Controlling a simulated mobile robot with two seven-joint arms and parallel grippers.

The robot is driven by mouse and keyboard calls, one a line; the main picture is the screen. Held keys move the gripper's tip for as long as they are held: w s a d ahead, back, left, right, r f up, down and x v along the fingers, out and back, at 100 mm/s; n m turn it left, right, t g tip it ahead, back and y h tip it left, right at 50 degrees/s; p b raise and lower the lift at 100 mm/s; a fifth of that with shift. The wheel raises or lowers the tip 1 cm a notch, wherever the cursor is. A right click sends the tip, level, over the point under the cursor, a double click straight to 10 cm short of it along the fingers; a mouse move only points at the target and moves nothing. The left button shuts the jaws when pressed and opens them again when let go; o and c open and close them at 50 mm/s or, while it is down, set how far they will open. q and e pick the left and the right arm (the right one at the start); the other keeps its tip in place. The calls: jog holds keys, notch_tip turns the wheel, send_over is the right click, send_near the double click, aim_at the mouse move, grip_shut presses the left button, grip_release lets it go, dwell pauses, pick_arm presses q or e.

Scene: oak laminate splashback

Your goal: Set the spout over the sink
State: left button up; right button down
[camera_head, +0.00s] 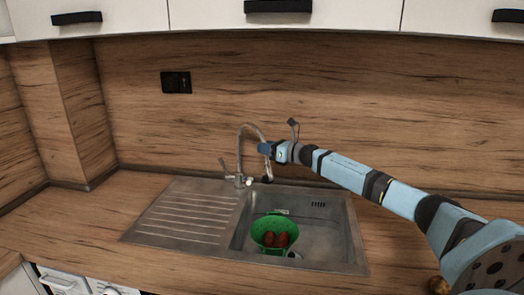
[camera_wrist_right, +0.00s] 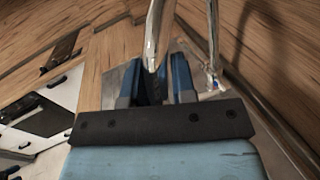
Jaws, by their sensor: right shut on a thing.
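The chrome spout (camera_head: 241,140) rises from the tap base (camera_head: 240,181) behind the sink and arches to the right, with its dark tip (camera_head: 267,179) hanging near the back left of the basin (camera_head: 335,235). My right gripper (camera_head: 265,149) is shut on the downward part of the spout. In the right wrist view the shiny spout pipe (camera_wrist_right: 158,35) runs down to the blue fingers of the gripper (camera_wrist_right: 168,85), which partly hide it. My left gripper is not in view.
A green colander (camera_head: 258,231) with dark red items (camera_head: 275,240) sits in the basin. The ribbed drainboard (camera_head: 185,220) lies left of it. Wall cabinets (camera_head: 285,15) hang above. The counter (camera_head: 90,215) at left is clear.

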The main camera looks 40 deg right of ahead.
jog(key=c, duration=1)
grip_release()
jog(key=shift+c, duration=0.2)
jog(key=shift+o, duration=0.4)
jog(key=shift+a, duration=0.1)
jog(key=b+v, duration=0.3)
jog(key=v, duration=1)
jog(key=shift+s, duration=0.4)
jog(key=shift+r, duration=0.1)
